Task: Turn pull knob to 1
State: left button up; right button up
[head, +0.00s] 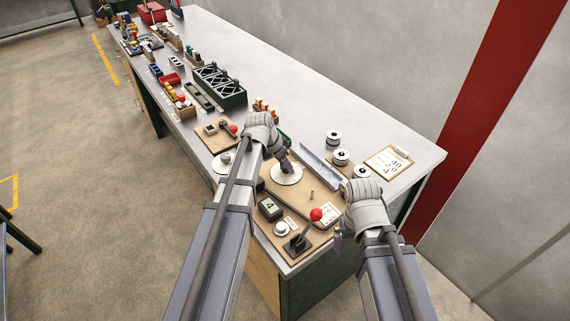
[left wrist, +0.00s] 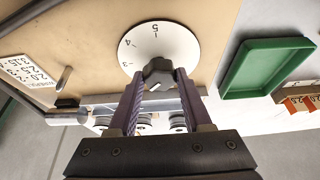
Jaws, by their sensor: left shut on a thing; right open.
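The dark grey knob (left wrist: 158,74) sits at the centre of a white round dial (left wrist: 178,40) on a tan board. In the left wrist view the numbers 3, 4 and 5 show on the dial; the lower part is hidden by the knob and fingers. A short white mark shows on the knob, but I cannot tell which number it points to. My left gripper (left wrist: 159,82) is shut on the knob, one finger on each side. In the head view the dial (head: 289,179) lies under my left gripper (head: 284,163). My right gripper (head: 341,236) is open, beside the board's right edge.
A red-balled lever (head: 316,214), a small display (head: 270,208) reading 4 and a white button (head: 281,229) stand on the board's front part. A metal channel (head: 322,166), spools (head: 341,157) and a clipboard (head: 389,160) lie behind. A green tray (left wrist: 267,66) is nearby.

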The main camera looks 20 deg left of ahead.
pick_arm(q)
grip_shut()
jog(key=n, duration=0.2)
jog(key=n+t+y, duration=0.1)
jog(key=n, duration=0.1)
jog(key=shift+s+d+n+y, duration=0.1)
jog(key=shift+d+n+y, duration=0.1)
jog(key=shift+n+y, duration=0.9)
jog(key=shift+n, duration=1.5)
jog(key=o, duration=1.2)
grip_release()
jog(key=shift+o, duration=0.2)
jog(key=shift+r, duration=0.1)
